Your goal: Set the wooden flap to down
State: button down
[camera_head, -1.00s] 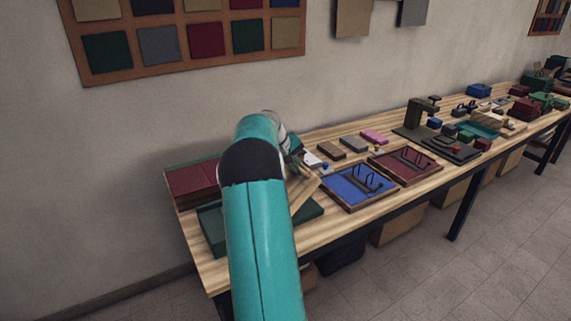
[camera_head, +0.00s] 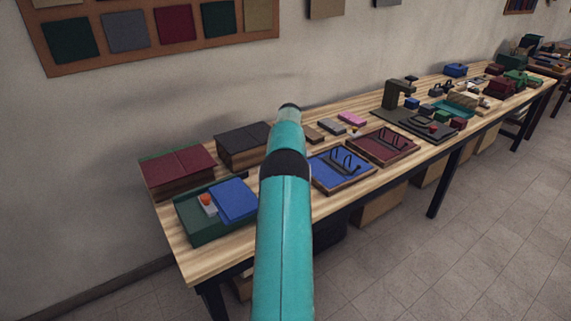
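I cannot make out the wooden flap; my teal arm covers the bench just right of the green tray. The green tray (camera_head: 200,232) lies at the near left end of the bench. A blue panel (camera_head: 236,200) lies in it, beside a small pale block with an orange top (camera_head: 207,203). My arm stretches forward over the bench and hides the tray's right end. My gripper is hidden beyond the arm, so its fingers and whatever they touch do not show.
The wooden bench (camera_head: 202,263) carries a red-topped stack (camera_head: 179,172) and a dark-topped stack (camera_head: 243,143) behind the tray. A blue hook tray (camera_head: 342,169) and a red hook tray (camera_head: 382,146) stand right of my arm. A wall runs behind.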

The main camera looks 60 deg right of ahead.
jog(key=shift+s+f, duration=0.1)
jog(key=shift+f, duration=0.15)
jog(key=c, duration=1.6)
grip_release()
jog(key=shift+d+f, duration=0.1)
jog(key=shift+r, duration=0.2)
